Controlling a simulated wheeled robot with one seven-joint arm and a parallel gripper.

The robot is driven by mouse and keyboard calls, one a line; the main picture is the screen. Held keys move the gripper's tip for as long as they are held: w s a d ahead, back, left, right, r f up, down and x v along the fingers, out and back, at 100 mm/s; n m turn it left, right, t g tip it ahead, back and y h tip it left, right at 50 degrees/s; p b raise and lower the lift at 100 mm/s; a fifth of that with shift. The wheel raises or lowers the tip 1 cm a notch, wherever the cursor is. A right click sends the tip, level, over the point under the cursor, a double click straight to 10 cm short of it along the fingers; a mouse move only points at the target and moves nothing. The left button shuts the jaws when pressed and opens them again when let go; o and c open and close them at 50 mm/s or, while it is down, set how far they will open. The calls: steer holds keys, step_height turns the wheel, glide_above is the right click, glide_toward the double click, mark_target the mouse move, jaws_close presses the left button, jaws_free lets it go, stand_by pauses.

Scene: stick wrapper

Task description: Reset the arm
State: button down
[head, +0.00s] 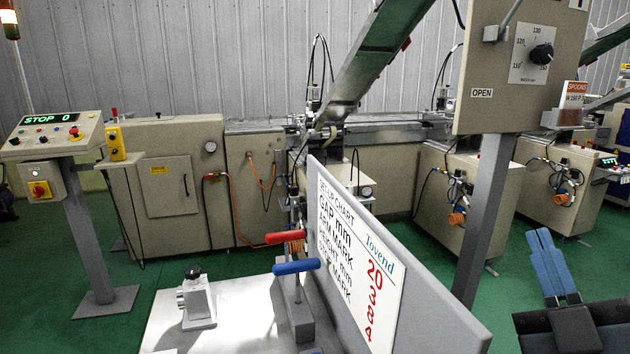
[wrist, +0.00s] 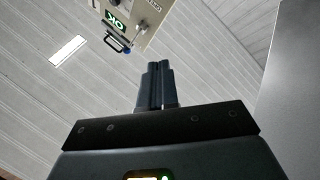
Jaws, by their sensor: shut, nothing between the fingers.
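My gripper (head: 541,238) shows at the lower right of the head view, raised in front of the green floor. Its blue fingers point upward and lie together, with nothing between them. In the wrist view, the gripper (wrist: 157,70) points at the ceiling, its dark fingers side by side and touching. It touches nothing in either view. Most of my arm is out of the picture.
A set-up chart board (head: 355,262) and a bench (head: 240,310) with red (head: 286,237) and blue (head: 297,267) handles stand left of my gripper. A grey post (head: 484,220) holds a dial panel (head: 520,70). Wrapping machines (head: 165,185) line the back. A control box (wrist: 140,22) shows in the wrist view.

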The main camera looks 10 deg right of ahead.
steer(key=s+a+f+m+g+y, duration=0.1)
steer(key=s+a+f+g+y, duration=0.1)
steer(key=s+a+f, duration=0.35)
steer(key=s+a+f+m+g+y, duration=0.2)
steer(key=s+a+f+g, duration=0.1)
steer(key=s+f, duration=0.55)
steer(key=s+a+f+g+y, duration=0.1)
steer(key=s+f+g, duration=0.1)
steer(key=s, duration=0.4)
steer(key=s+a+f+m+g+y, duration=0.1)
steer(key=s+f+g, duration=0.1)
steer(key=s+f, duration=0.2)
steer(key=s, duration=0.2)
steer(key=shift+s+f+m+y, duration=0.3)
steer(key=shift+f+y, duration=0.05)
steer(key=shift+y, duration=0.05)
steer(key=shift+a, duration=0.1)
